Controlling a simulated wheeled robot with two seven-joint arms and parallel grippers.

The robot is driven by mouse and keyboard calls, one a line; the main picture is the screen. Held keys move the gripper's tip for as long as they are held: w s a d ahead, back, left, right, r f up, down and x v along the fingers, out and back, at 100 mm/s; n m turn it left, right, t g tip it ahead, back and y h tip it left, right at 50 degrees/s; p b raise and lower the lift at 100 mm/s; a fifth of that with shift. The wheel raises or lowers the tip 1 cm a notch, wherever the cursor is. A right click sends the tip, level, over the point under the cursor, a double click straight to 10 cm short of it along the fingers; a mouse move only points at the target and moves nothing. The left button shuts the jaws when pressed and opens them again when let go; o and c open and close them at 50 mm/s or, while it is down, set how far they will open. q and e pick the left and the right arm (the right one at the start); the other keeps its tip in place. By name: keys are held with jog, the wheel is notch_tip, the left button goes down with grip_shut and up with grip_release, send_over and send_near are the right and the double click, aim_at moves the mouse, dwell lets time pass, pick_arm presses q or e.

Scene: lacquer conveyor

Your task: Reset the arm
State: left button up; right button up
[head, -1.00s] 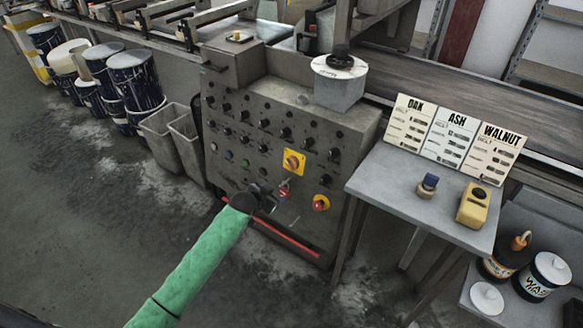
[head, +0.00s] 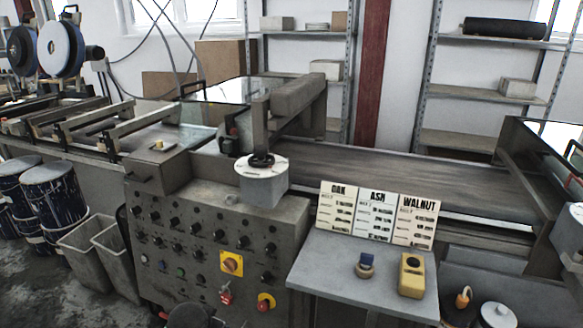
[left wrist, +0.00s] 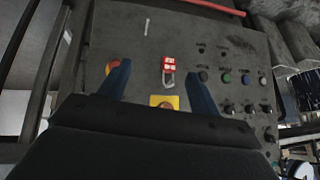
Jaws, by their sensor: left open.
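My left gripper (left wrist: 158,74) is open in the left wrist view, its two blue fingers apart with nothing held between them. It faces the grey control panel (left wrist: 135,45). A red padlock (left wrist: 169,62) with a grey shackle shows between the fingers in that view, at the panel. It also shows in the head view (head: 226,294), below the yellow-plated rotary switch (head: 231,263). In the head view only a dark part of my left arm shows at the bottom edge, and the fingers are out of frame. My right gripper is not in view.
A red emergency stop (head: 264,302) sits right of the padlock. A small table (head: 335,272) with recipe cards (head: 377,217), a stamp (head: 365,265) and a yellow device (head: 411,275) stands right of the panel. Grey bins (head: 85,248) and paint drums (head: 55,199) stand left.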

pick_arm(q)
jog(key=s+d+n+g+p, duration=0.1)
jog(key=s+d, duration=0.3)
jog(key=s, duration=1.2)
jog(key=s+d+g+h+p, duration=0.1)
jog(key=s+d+g+p, duration=0.2)
jog(key=s, duration=1.3)
jog(key=shift+s+d+f+n+g, duration=0.2)
jog(key=shift+s+d+n+g, duration=0.15)
jog(key=shift+d, duration=0.45)
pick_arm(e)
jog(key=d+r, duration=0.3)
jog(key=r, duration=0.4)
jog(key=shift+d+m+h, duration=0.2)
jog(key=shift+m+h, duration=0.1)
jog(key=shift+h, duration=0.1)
pick_arm(q)
jog(key=shift+p, duration=0.3)
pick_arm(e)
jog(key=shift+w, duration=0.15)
